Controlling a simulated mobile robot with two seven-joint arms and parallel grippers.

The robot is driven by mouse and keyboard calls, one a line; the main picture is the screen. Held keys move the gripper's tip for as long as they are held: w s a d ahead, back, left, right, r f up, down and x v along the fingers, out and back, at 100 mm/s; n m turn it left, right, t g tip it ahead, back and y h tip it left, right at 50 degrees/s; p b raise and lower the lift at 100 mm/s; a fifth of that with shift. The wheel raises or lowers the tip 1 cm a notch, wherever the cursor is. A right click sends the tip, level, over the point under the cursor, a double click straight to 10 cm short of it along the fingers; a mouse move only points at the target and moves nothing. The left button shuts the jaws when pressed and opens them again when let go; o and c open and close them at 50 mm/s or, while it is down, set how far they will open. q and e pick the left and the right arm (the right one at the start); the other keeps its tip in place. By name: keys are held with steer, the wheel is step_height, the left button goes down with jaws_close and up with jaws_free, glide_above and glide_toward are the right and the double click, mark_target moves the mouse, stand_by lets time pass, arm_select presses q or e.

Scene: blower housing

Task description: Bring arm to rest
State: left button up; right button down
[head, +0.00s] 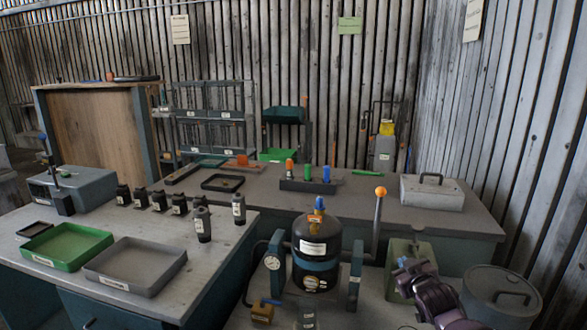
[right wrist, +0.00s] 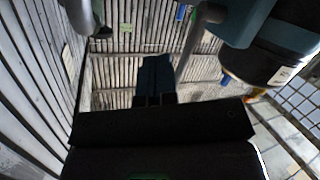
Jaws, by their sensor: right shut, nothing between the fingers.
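My right arm (head: 435,300) comes in at the lower right of the head view, dark purple. Its gripper (head: 407,268) is right of the black blower housing (head: 313,270), apart from it. In the right wrist view the fingers of the right gripper (right wrist: 154,85) are together, with nothing between them. The housing, with a blue band and a white label, also shows there at the upper right (right wrist: 265,62). My left gripper is not in view.
A lever with an orange knob (head: 380,191) stands behind the housing. A grey lidded pot (head: 500,292) is right of my arm. A green tray (head: 66,246) and a grey tray (head: 135,266) lie on the left bench, near several dark bottles. A grey box (head: 432,193) sits behind.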

steer(key=s+f+g, duration=0.1)
steer(key=s+f, duration=0.4)
steer(key=s, duration=0.2)
steer(key=s+f+m+b, duration=0.1)
steer(key=s+f, duration=0.5)
steer(key=s, duration=0.1)
steer(key=s+a+f+g, duration=0.1)
steer(key=s+f, duration=0.5)
steer(key=s, duration=0.1)
steer(key=shift+s+a+m+g+b, duration=0.1)
steer(key=shift+s+m+g+b, duration=0.1)
steer(key=shift+m+g+b, duration=0.1)
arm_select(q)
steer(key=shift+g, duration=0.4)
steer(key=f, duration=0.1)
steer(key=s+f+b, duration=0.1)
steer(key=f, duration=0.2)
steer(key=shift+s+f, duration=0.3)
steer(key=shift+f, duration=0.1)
arm_select(e)
steer(key=s+f+m+g, duration=0.1)
steer(key=s+f, duration=0.1)
steer(key=s, duration=0.8)
steer(key=s+f+m+g, duration=0.1)
steer(key=s+f, duration=0.1)
steer(key=s, duration=0.9)
steer(key=shift+a+h, duration=0.3)
steer(key=shift+a, duration=0.1)
